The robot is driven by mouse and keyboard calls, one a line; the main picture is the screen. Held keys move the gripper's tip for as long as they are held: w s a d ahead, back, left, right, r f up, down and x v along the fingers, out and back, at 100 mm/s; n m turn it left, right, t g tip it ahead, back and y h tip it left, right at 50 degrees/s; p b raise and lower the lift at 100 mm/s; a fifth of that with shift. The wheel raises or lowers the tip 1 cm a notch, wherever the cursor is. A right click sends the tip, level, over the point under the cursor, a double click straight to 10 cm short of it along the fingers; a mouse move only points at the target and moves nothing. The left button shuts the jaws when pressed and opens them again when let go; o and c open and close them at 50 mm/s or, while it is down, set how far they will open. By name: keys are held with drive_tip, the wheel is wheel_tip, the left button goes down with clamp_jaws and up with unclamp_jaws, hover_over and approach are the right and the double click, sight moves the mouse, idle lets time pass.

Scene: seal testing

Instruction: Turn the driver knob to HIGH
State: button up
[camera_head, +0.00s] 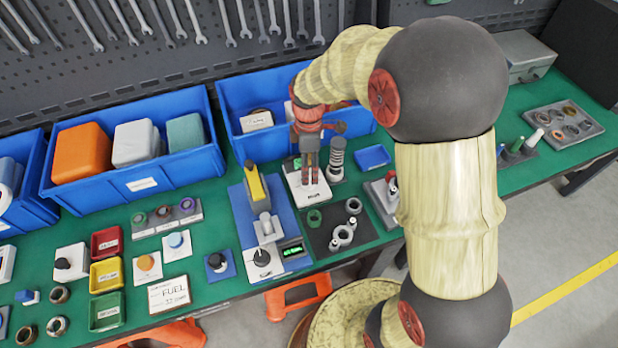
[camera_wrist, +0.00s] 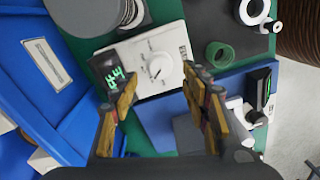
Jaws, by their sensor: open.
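The white driver box (camera_head: 314,196) stands on the green bench below my gripper in the head view. In the wrist view the driver box (camera_wrist: 171,42) carries a round white knob (camera_wrist: 157,70) with a printed dial and a lit green display (camera_wrist: 108,72) at its side. The dial print is too small to read, so the knob's setting cannot be told. My gripper (camera_head: 309,175) points down over the box. In the wrist view my gripper (camera_wrist: 159,78) is open, its fingers apart on either side of the knob's place in the picture, apparently not touching it.
A ribbed grey cylinder (camera_head: 337,155) stands close right of the box. A blue-based device with a yellow lever (camera_head: 256,186) is to its left. A black mat (camera_head: 322,238) with rings lies in front. A blue bin (camera_head: 235,95) stands behind.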

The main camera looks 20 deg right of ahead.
drive_tip(key=shift+s+f+b, duration=0.1)
drive_tip(key=shift+f+b, duration=0.5)
drive_tip(key=shift+f, duration=1.75)
drive_tip(key=c, duration=0.3)
drive_tip(key=c, duration=0.8)
drive_tip(key=shift+c, duration=0.3)
